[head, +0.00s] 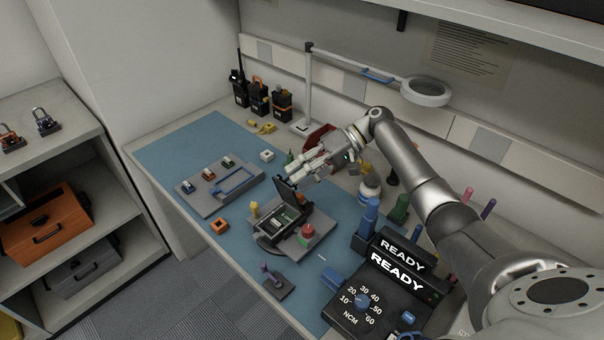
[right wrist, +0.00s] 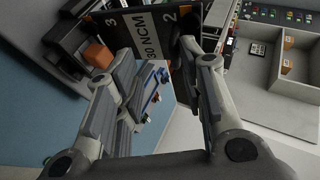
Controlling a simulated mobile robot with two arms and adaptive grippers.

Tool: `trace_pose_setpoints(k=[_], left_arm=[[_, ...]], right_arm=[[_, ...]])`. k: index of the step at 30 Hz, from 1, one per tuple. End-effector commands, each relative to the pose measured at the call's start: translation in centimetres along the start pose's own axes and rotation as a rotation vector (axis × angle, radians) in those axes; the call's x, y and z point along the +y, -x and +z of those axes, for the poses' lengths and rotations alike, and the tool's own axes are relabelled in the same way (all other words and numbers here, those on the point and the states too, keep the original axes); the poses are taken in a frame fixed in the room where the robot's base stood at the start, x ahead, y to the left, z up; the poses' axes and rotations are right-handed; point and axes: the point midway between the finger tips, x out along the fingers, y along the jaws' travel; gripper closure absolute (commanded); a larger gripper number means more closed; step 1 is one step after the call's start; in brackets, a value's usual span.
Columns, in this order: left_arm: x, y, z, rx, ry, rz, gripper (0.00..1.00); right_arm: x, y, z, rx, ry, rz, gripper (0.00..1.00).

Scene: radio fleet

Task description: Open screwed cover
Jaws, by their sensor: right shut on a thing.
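The black hinged cover (head: 292,191) of the opened device stands raised above its dark body (head: 283,222) on a grey fixture plate (head: 312,245). Small parts show inside the body. My right gripper (head: 300,178) is at the top of the cover and shut on it. In the right wrist view the cover (right wrist: 148,33) lies between the fingers (right wrist: 165,68), with a "30 NCM" label and the numbers 2 and 3. Whether any screws sit in it is too small to tell. My left gripper is not in view.
A red button (head: 307,231) and a yellow peg (head: 254,208) flank the device. A black NCM dial unit (head: 378,299) reads READY at front right. A grey parts tray (head: 207,204) is at left, radios (head: 260,98) behind. The blue mat (head: 172,153) is clear at far left.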

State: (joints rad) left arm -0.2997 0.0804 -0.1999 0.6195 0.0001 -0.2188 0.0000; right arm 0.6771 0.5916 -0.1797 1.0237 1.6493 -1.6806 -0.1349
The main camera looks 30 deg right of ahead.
Motion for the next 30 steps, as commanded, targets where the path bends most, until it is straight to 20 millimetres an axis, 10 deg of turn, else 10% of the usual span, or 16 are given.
trace_pose_setpoints(k=[18,30], left_arm=[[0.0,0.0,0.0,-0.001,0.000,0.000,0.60],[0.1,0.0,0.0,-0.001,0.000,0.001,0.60]], right_arm=[[-8.0,4.4,-1.6,0.000,0.004,0.003,0.71],[-8.7,4.8,-1.8,0.001,0.002,0.002,0.71]])
